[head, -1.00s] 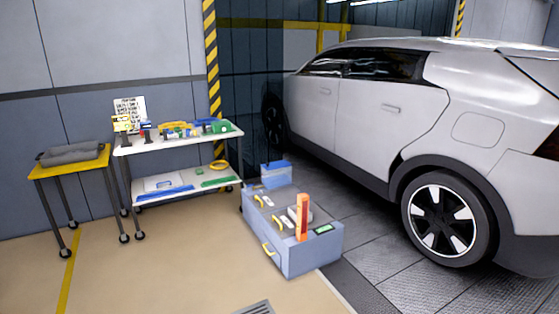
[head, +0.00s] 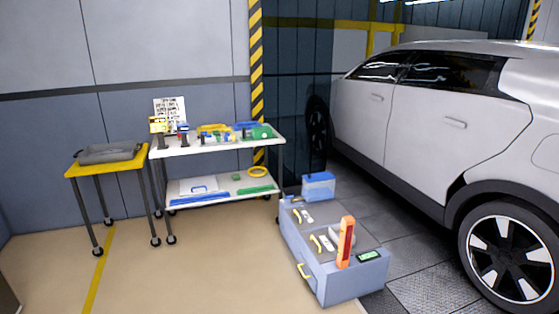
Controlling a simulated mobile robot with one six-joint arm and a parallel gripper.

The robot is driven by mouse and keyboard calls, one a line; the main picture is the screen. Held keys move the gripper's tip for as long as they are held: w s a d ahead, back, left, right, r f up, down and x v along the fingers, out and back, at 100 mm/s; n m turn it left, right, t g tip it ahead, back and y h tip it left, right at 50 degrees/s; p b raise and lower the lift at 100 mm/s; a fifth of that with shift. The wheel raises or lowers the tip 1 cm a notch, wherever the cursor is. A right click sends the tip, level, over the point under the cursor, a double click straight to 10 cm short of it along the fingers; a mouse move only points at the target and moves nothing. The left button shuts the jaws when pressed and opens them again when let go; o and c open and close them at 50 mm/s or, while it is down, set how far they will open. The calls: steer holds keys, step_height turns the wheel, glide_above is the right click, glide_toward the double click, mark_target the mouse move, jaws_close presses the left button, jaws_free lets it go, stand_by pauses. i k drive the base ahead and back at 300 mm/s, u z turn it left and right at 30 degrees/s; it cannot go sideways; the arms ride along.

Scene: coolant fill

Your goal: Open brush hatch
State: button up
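No part that I can name as a brush hatch stands out in the head view. A blue-grey floor unit (head: 345,287) stands right of centre, beside the car. Its dark top carries yellow handles (head: 315,241), small white plates, an upright orange block (head: 346,242) and a small green display (head: 369,255). A yellow handle (head: 304,271) sits on its front left side. A blue box (head: 319,187) stands at its far end. Whether any lid on the unit is open or shut is too small to tell. My gripper is not in view.
A white two-shelf cart (head: 217,146) with tools stands at the wall. A yellow cart (head: 88,166) with a grey case (head: 107,152) is left of it. A silver car (head: 420,120) fills the right. The beige floor (head: 200,275) in front is clear.

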mark_target(319, 215)
steer(key=u, duration=0.3)
steer(key=i, duration=1.55)
steer(key=u, duration=0.35)
steer(key=i, duration=2)
steer(key=u, duration=0.05)
